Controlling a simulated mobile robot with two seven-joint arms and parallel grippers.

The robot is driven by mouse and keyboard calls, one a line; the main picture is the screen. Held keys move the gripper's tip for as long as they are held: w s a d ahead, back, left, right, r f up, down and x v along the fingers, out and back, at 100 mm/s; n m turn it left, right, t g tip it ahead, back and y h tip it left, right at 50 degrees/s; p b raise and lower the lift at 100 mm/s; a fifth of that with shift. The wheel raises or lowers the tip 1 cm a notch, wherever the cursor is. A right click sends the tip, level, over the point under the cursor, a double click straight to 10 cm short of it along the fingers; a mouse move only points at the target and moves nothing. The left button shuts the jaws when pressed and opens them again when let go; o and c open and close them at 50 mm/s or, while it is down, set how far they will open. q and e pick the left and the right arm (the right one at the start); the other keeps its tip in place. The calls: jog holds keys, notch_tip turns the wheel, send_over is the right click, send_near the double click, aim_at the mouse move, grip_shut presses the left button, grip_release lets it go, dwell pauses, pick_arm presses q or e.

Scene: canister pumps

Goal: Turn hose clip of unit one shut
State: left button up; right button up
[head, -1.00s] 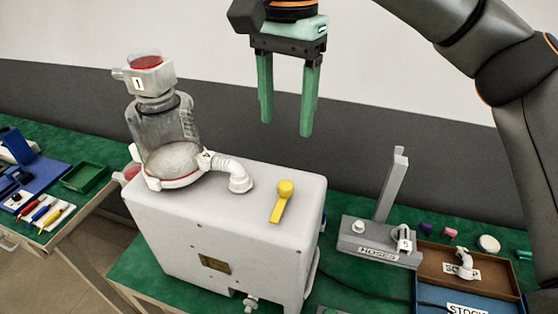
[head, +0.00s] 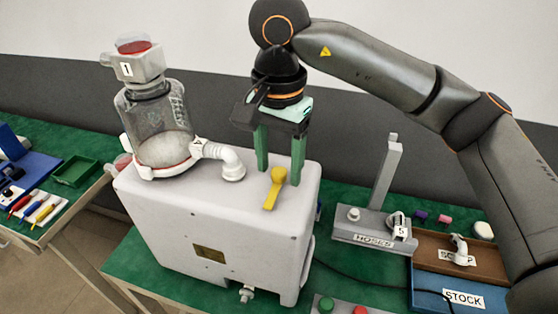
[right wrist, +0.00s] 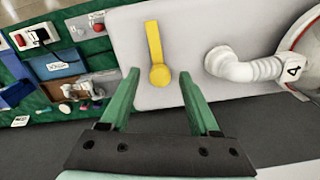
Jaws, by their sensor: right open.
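Unit one is a pale box (head: 200,222) with a clear canister (head: 155,128) on top and a white head marked 1 (head: 140,65). A yellow lever (head: 272,192), apparently the hose clip, lies on the box top with its round end toward the back and its handle toward the front. A white hose elbow (head: 229,160) sits left of it. My right gripper (head: 280,174) points down, open, above the lever's round end. In the right wrist view the open fingers (right wrist: 159,76) straddle the line of the yellow lever (right wrist: 155,45), with nothing held. My left gripper is out of view.
Right of the box stand a grey HOSES stand (head: 372,240) with an upright post, a brown SCRAP tray (head: 430,262) and a blue STOCK tray (head: 430,300). A dark cable runs across the green table. Tools lie on another table at left.

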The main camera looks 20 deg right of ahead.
jog(key=shift+c, duration=0.3)
grip_shut()
jog(key=shift+m, duration=0.3)
jog(key=m+b, duration=0.1)
jog(key=m, duration=0.1)
jog(key=shift+m+b, duration=0.35)
jog(key=shift+m, duration=0.05)
jog(key=m+b, duration=0.1)
jog(key=m, duration=0.3)
jog(key=shift+m, duration=0.3)
jog(key=m+b, duration=0.1)
jog(key=m, duration=0.4)
jog(key=shift+m+b, duration=0.45)
jog(key=shift+m, duration=2.05)
